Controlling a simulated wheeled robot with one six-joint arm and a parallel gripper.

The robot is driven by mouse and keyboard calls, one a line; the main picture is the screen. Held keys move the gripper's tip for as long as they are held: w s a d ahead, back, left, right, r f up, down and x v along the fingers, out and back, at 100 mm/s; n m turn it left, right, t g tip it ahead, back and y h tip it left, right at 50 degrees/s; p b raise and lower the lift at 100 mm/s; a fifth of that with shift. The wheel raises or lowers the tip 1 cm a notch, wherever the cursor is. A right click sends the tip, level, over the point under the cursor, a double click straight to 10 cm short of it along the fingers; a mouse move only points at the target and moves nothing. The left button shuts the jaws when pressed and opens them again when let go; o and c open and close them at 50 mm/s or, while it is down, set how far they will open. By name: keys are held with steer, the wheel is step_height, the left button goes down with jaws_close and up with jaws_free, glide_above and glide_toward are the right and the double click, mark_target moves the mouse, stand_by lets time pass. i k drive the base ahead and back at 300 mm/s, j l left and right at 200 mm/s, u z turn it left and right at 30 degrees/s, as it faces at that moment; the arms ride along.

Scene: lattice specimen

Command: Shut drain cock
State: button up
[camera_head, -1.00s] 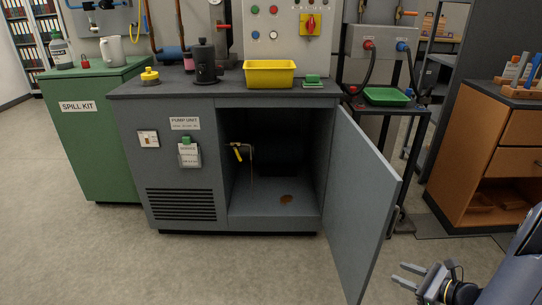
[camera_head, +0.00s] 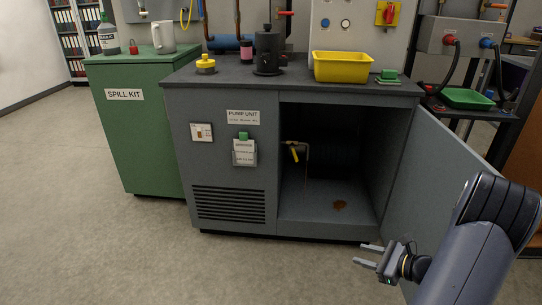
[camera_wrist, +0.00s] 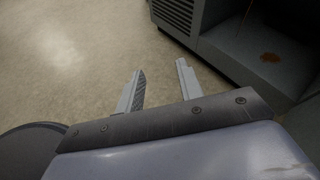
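The drain cock has a yellow lever (camera_head: 294,153) and sits inside the open grey pump unit cabinet, near the left of the opening. The lever slants down, and a thin pipe runs down beside it. A brown stain (camera_head: 340,205) lies on the cabinet floor below and to the right of the cock; it also shows in the wrist view (camera_wrist: 270,57). My gripper (camera_head: 361,254) is open and empty, in front of and below the cabinet opening, apart from the cock. In the wrist view its two fingers (camera_wrist: 162,80) stand apart with bare floor between them. The cock is outside the wrist view.
The cabinet door (camera_head: 432,180) stands open on the right, partly behind my arm. A yellow tray (camera_head: 341,67) and a black cylindrical device (camera_head: 268,50) stand on the cabinet top. A green spill kit cabinet (camera_head: 140,140) is at left. The floor in front is clear.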

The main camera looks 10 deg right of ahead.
mark_target(292, 146)
steer(key=i, duration=1.7)
